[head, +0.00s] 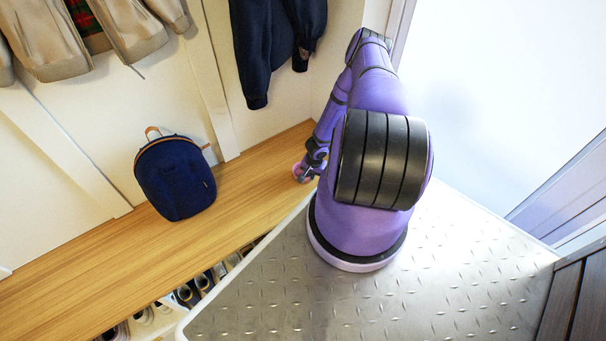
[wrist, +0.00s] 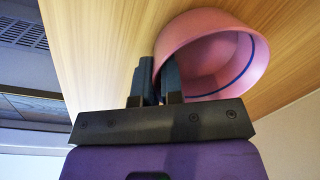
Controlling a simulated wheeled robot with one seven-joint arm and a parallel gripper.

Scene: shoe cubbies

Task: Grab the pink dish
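The pink dish (wrist: 207,30) is a round bowl with a blue line inside its rim. In the wrist view it is at the upper right, against the wooden bench. My gripper (wrist: 159,75) has its two dark fingers close together at the dish's left side, with the pink wall between them. One finger is outside the wall and the other is at its inner side. The gripper looks shut on this wall. In the head view only a small pink piece of the dish (head: 297,170) shows beside my gripper (head: 306,174); my arm hides much of that area.
The wooden bench (head: 105,255) runs along the wall, with a dark blue backpack (head: 176,180) on it to the left. Jackets (head: 270,40) hang above. Shoes (head: 187,294) sit in cubbies below. Bare bench lies between backpack and dish.

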